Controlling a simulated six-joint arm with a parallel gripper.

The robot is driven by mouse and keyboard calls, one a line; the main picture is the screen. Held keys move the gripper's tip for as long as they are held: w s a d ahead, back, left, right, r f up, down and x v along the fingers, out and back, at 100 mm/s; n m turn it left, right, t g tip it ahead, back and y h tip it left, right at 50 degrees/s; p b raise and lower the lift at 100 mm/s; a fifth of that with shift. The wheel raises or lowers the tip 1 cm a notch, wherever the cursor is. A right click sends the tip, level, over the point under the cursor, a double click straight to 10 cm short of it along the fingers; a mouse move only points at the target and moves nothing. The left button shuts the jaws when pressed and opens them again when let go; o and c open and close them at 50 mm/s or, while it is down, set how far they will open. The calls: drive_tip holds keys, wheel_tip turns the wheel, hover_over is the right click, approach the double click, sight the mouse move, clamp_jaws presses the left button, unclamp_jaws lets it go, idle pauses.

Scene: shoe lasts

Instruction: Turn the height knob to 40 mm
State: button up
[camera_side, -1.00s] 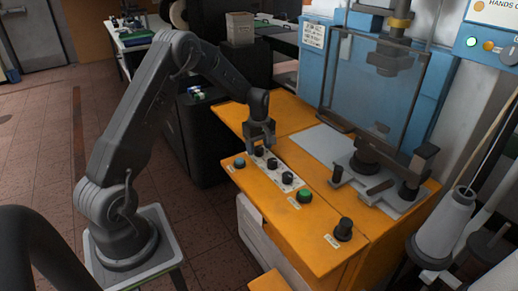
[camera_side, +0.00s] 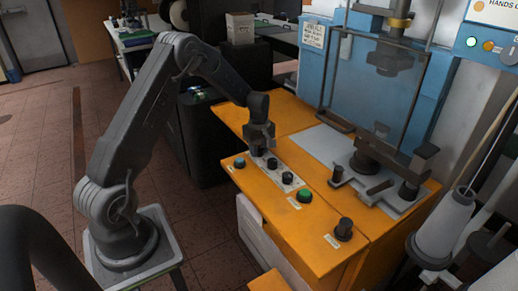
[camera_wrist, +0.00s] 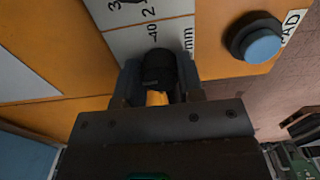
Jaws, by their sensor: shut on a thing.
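My gripper (camera_side: 260,148) is over the far-left end of the white dial plate (camera_side: 297,184) on the orange panel. Its fingers also show in the wrist view (camera_wrist: 157,86), on either side of a black knob (camera_wrist: 158,66) and shut on it. Part of a scale shows on the white plate in the wrist view, with a "40" mark (camera_wrist: 153,33) right by the knob's edge and "mm" beside it. I cannot make out the knob's pointer. The side view hides this knob behind my gripper.
Two other black knobs (camera_side: 272,164) (camera_side: 287,178) sit along the plate. A blue button (camera_wrist: 258,42) labelled "PAD" is beside the held knob. A green button (camera_side: 305,195) and a larger black knob (camera_side: 344,229) are nearer the front. A clear guard (camera_side: 375,85) stands behind.

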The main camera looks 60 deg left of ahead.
drive_tip(key=shift+m, duration=0.4)
drive_tip(key=m, duration=1.3)
drive_tip(key=shift+m, duration=2)
drive_tip(key=o, duration=0.9)
drive_tip(key=shift+r, duration=0.15)
